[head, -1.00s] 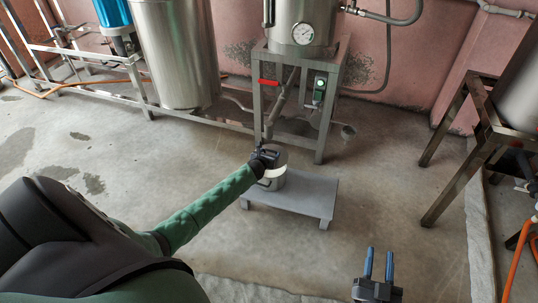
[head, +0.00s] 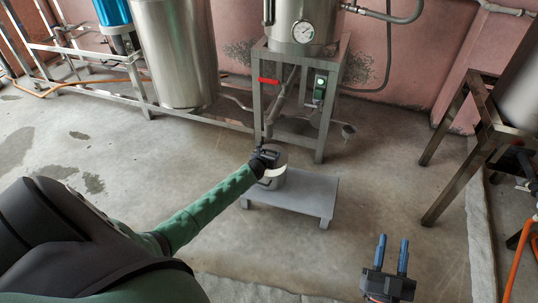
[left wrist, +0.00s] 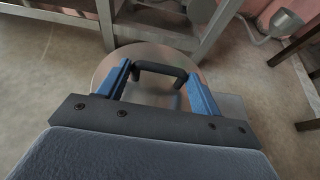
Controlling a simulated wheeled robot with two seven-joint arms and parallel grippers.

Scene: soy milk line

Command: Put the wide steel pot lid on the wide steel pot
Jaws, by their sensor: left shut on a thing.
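The wide steel pot (head: 270,183) stands on a low grey platform in the head view. The wide steel lid (head: 279,154) is at the top of the pot, partly hidden by my left gripper (head: 266,156). In the left wrist view the lid shows as a round steel disc (left wrist: 112,66) with a black handle (left wrist: 160,68). My left gripper (left wrist: 158,72) is shut on that handle, its blue fingers at the handle's two ends. I cannot tell whether the lid touches the pot rim. My right gripper (head: 392,240) is open and empty at the lower right.
The low grey platform (head: 312,190) has bare room right of the pot. Behind it stands a steel frame (head: 320,145) carrying a tank with a gauge (head: 304,31). A large steel cylinder (head: 175,55) is at back left, another metal stand (head: 447,185) at right. The floor between is clear.

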